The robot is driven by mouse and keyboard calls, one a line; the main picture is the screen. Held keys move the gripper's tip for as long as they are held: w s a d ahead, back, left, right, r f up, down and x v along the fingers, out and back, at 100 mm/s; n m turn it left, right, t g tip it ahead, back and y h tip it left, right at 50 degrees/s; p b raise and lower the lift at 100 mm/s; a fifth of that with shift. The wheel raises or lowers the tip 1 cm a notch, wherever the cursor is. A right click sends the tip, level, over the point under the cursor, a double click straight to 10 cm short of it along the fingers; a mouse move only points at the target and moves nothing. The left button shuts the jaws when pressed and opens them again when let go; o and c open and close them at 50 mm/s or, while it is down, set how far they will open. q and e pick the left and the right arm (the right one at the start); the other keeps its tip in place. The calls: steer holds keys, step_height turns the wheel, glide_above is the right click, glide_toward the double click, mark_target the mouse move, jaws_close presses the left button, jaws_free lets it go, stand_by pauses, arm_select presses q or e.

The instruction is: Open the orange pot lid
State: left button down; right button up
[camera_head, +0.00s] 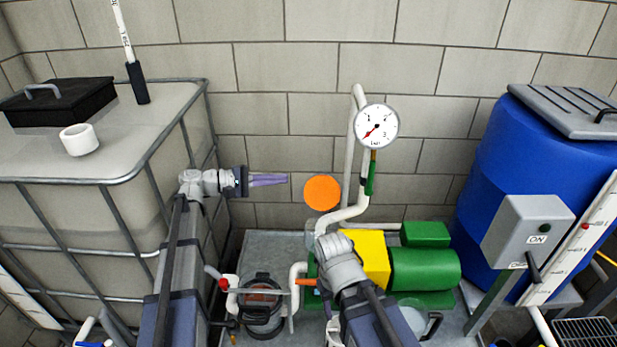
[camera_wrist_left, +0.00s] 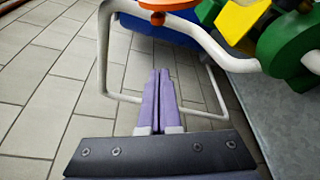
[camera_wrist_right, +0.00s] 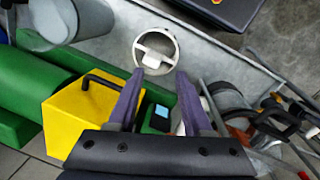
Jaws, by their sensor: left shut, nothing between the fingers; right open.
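The orange lid (camera_head: 322,193) shows as a flat round disc in front of the block wall, left of the white pipe. Part of an orange piece (camera_wrist_left: 168,4) shows at the top edge of the left wrist view. My left gripper (camera_head: 287,179) is shut and empty, its purple fingers pointing right, apart from the disc and to its left. My right gripper (camera_wrist_right: 158,72) is open, with nothing between its fingers. In the head view its fingers are hidden by my own wrist. A round white-rimmed opening with a white crosspiece (camera_wrist_right: 154,52) lies beyond its fingertips.
A yellow box (camera_head: 372,256) and green motor (camera_head: 425,269) sit below the pressure gauge (camera_head: 377,126). A caged white tank (camera_head: 100,170) stands left. A blue barrel (camera_head: 520,170) and grey switch box (camera_head: 527,235) stand right. Pipes surround the pump.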

mark_target(312, 179)
arm_select(q)
steer(key=d, duration=0.9)
steer(key=shift+d, duration=0.2)
steer(key=shift+s+r, duration=0.15)
steer(key=shift+s, duration=0.2)
steer(key=s+r+m, duration=0.1)
steer(key=m, duration=0.1)
steer(key=shift+s+r+m+t+h, duration=0.3)
steer(key=shift+s+r+t+h, duration=0.1)
steer(key=shift+s+r+p, duration=0.4)
steer(key=shift+p, duration=0.05)
